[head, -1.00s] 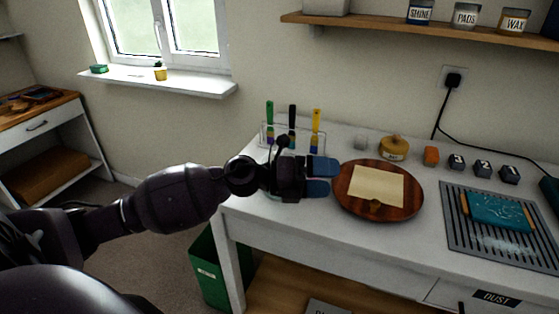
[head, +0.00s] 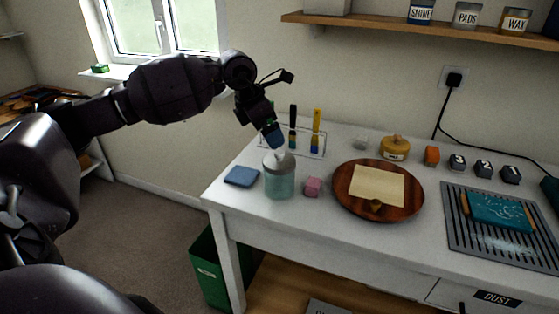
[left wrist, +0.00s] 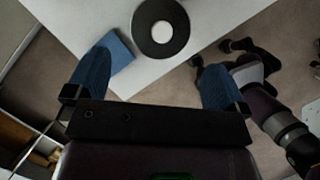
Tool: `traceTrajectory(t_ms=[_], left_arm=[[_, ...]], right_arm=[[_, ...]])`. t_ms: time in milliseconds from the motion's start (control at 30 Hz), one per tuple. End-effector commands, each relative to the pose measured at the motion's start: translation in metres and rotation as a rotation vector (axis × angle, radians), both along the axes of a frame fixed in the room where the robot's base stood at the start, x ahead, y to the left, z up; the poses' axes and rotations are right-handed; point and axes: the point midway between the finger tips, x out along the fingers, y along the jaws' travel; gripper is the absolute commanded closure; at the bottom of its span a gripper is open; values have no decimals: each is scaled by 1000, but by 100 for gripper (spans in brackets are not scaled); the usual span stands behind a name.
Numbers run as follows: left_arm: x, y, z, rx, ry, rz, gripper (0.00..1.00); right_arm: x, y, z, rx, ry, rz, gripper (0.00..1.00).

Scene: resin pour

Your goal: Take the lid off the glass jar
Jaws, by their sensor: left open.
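The glass jar (head: 279,184), with pale teal contents, stands upright near the left end of the white worktop. Its grey lid (head: 270,161) with a pale knob is on it. In the left wrist view the lid (left wrist: 143,28) is a dark disc with a pale centre, beyond the fingertips. My right gripper is not seen.
A brush rack (head: 310,147) stands behind. A round wooden board (head: 350,206) with a paper sheet is to the right. The worktop's front edge is close to the jar.

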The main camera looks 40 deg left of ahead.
Motion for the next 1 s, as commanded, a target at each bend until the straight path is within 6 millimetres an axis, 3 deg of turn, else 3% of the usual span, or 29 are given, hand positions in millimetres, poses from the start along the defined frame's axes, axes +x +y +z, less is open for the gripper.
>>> traceTrajectory(t_ms=[100, 367, 700, 1000], left_arm=[[6, -4, -19, -4, 2, 0, 0], [11, -8, -34, -3, 1, 0, 0], [24, -18, -73, -4, 1, 0, 0], [25, -19, -77, -4, 0, 0, 3]], right_arm=[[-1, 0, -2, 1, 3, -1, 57], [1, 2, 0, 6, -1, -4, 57], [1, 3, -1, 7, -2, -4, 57], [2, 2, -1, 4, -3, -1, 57]])
